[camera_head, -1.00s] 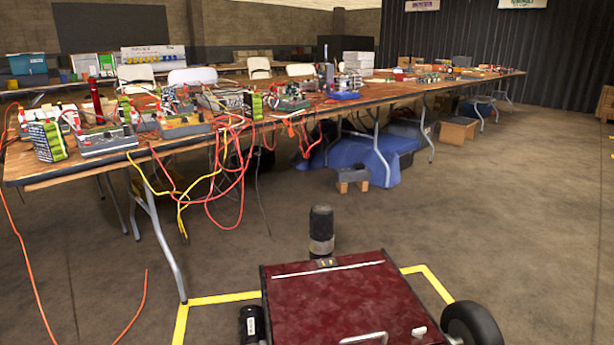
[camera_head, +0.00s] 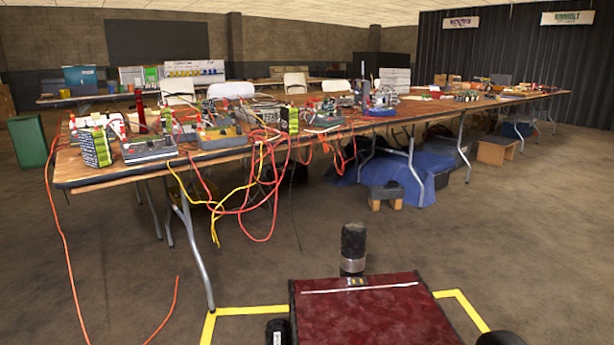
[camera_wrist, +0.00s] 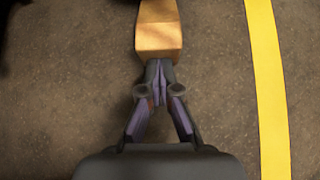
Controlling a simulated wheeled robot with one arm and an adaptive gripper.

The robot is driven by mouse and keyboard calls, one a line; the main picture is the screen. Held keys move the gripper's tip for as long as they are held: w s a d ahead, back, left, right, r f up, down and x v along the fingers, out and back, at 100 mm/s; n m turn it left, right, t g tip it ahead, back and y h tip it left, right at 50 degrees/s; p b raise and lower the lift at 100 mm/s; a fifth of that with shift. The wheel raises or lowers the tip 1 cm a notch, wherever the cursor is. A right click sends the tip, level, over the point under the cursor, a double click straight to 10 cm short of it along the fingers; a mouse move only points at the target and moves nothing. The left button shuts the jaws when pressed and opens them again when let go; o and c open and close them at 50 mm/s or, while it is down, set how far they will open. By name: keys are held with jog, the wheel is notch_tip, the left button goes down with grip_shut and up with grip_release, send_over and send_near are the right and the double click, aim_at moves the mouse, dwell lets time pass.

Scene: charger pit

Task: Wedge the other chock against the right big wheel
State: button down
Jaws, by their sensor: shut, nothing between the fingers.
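My gripper (camera_wrist: 160,82) shows in the wrist view, with its fingers shut and nothing between them. A tan wooden block, a chock (camera_wrist: 159,38), lies on the floor just beyond the fingertips. The tips overlap its near end, and I cannot tell whether they touch it. Its far end runs out of the frame. In the head view a dark red cart (camera_head: 375,312) stands at the bottom. Its right big wheel (camera_head: 500,339) is almost cut off by the lower edge, so no chock contact shows there. My gripper is not visible in the head view.
Yellow floor tape (camera_head: 250,311) surrounds the cart; a strip (camera_wrist: 266,90) runs right of my gripper. A dark shape (camera_wrist: 14,8) is at the wrist view's upper left. A long cluttered table (camera_head: 110,172) with hanging cables stands behind. Floor at right is clear.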

jog(key=shift+w+a+b, duration=0.1)
jog(key=shift+w+b, duration=0.25)
jog(key=shift+w, duration=0.85)
dwell(0.8)
jog(key=shift+s+f+p+v, duration=0.15)
jog(key=shift+p+v, duration=0.35)
jog(key=shift+v, duration=0.45)
jog(key=shift+s+f+p+v, duration=0.1)
jog(key=shift+p+v, duration=0.35)
jog(key=shift+v, duration=0.5)
jog(key=shift+s+f+p+v, duration=0.15)
jog(key=shift+p+v, duration=0.35)
jog(key=shift+v, duration=0.5)
jog(key=shift+w, duration=0.1)
